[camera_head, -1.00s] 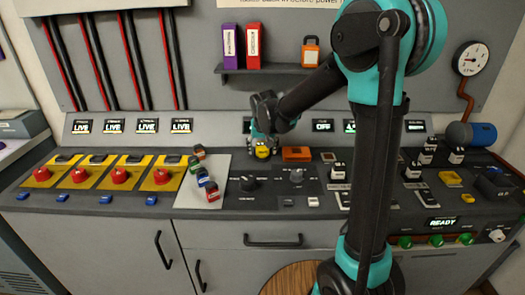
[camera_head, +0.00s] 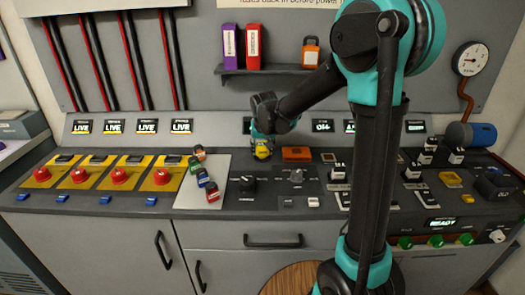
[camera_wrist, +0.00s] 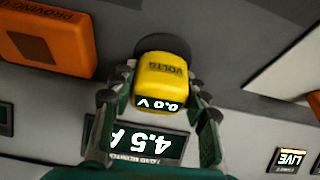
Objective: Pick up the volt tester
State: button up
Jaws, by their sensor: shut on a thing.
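The volt tester (camera_wrist: 162,72) is a small yellow device with a dark top, marked "VOLTS" and reading 0.0 V in the wrist view. It also shows as a yellow spot at the back of the bench in the head view (camera_head: 263,153). My gripper (camera_wrist: 160,90) is shut on it, with a finger on each side of the yellow body. In the head view my gripper (camera_head: 262,140) points down over the tester and hides its upper part. I cannot tell whether the tester touches the bench.
An orange proving unit (camera_head: 297,154) lies close to the right of the tester. A 4.5 A display (camera_wrist: 145,140) is behind it. A pale board (camera_head: 207,183) with several coloured padlocks is at left. Knobs (camera_head: 247,183) and switches stand in front.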

aim_at(262, 144)
notch_tip(262, 144, up, 20)
dwell(0.5)
